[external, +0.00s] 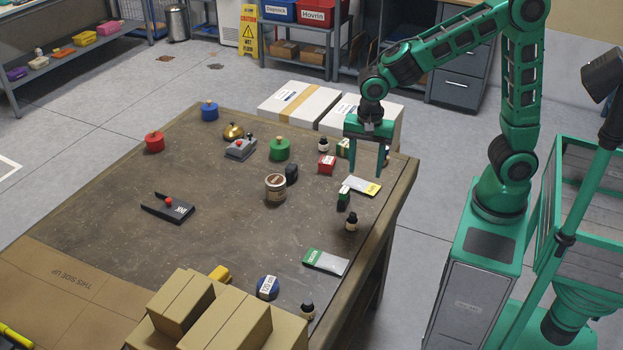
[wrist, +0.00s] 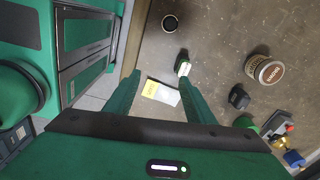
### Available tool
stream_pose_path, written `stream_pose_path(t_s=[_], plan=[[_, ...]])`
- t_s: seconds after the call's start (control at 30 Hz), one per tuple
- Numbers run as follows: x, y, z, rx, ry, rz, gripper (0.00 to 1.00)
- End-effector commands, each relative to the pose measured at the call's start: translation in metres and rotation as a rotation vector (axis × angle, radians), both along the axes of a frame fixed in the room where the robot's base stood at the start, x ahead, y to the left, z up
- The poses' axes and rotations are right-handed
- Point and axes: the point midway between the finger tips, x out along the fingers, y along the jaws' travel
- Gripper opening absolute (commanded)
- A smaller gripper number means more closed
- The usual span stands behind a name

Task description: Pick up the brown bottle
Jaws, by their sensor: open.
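Several small dark bottles with pale labels are on the table, and I cannot tell by colour which is the brown one. One bottle (external: 351,221) stands near the right edge; it also shows from above in the wrist view (wrist: 170,23). Another bottle (external: 323,146) is at the back, one (external: 387,158) is partly hidden behind a finger, and one (external: 307,310) is at the front. My gripper (external: 366,172) is open and empty, pointing down above the back right of the table. In the wrist view its fingers (wrist: 159,84) stand apart over a white-yellow packet (wrist: 162,92).
A green box (external: 343,201), a red box (external: 326,164), a tub (external: 275,188) and a dark weight (external: 291,173) are nearby. A green-white packet (external: 326,262) lies toward the front. Cardboard boxes (external: 228,330) fill the front edge. The left-middle table is mostly clear.

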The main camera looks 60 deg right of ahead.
Motion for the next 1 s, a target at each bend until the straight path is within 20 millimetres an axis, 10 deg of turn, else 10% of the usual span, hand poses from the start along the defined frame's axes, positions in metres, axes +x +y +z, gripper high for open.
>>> stream_pose_path(t_s=[0.1,0.3,1.0], plan=[[-0.003,0.050,-0.012,0.015,0.006,-0.072,0.49],[-0.008,0.085,-0.021,0.028,0.012,-0.147,0.49],[-0.004,0.083,-0.095,0.026,0.014,-0.156,0.49]])
